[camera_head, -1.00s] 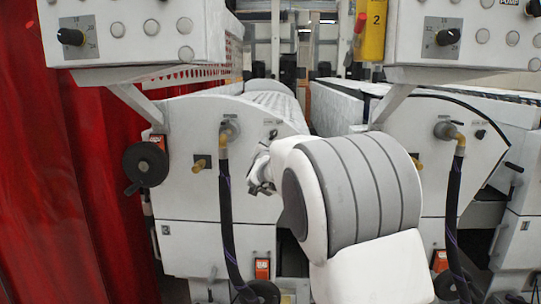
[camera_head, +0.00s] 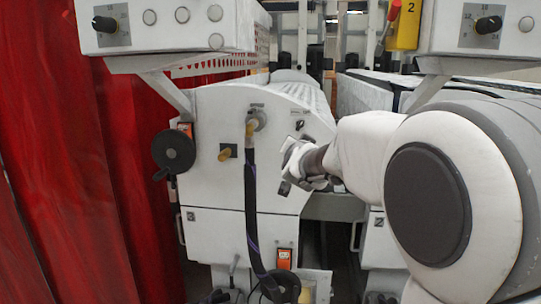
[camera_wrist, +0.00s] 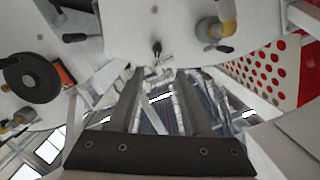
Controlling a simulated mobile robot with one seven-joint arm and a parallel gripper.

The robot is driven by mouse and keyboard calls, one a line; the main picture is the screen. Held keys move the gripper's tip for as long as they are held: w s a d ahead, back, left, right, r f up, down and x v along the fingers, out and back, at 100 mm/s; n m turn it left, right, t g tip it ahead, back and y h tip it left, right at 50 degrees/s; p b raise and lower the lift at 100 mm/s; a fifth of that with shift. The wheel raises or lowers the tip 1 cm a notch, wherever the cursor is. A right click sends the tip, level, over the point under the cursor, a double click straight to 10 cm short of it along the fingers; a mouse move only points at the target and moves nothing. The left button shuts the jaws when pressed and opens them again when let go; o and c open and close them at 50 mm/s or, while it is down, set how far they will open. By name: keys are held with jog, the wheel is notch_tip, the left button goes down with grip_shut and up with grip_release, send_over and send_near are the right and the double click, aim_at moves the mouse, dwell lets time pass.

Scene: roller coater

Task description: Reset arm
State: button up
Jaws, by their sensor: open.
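My gripper (camera_head: 305,165) is in the middle of the head view, at the end of my white and grey arm, in front of the right side of the left white machine unit (camera_head: 215,210). In the wrist view, two dark fingers of my gripper (camera_wrist: 160,78) stand apart with nothing between them. A small black lever (camera_wrist: 157,48) on a white panel shows just beyond the fingertips. My upper arm fills the right of the head view and hides much of the right machine unit.
A black handwheel (camera_head: 173,151), a brass valve (camera_head: 252,128) and a dark hose (camera_head: 252,205) project from the left unit's front. Control boxes with knobs (camera_head: 105,24) overhang above. A red curtain (camera_head: 75,180) hangs at left. A narrow gap separates the units.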

jog(key=s+d+f+n+g, duration=0.1)
jog(key=s+f+n+g, duration=0.1)
jog(key=s, duration=1.1)
jog(key=s+d+f+n+g+y, duration=0.1)
jog(key=s+f+g, duration=0.4)
jog(key=s, duration=0.9)
jog(key=s+d+f+n+g, duration=0.1)
jog(key=s+f+n+g, duration=0.3)
jog(key=s, duration=1)
notch_tip(320, 180, down, 3)
jog(key=shift+d+r+y+p, duration=0.1)
jog(key=shift+d+y+p, duration=0.2)
jog(key=shift+y, duration=0.1)
jog(key=shift+o, duration=0.2)
jog(key=shift+s, duration=0.1)
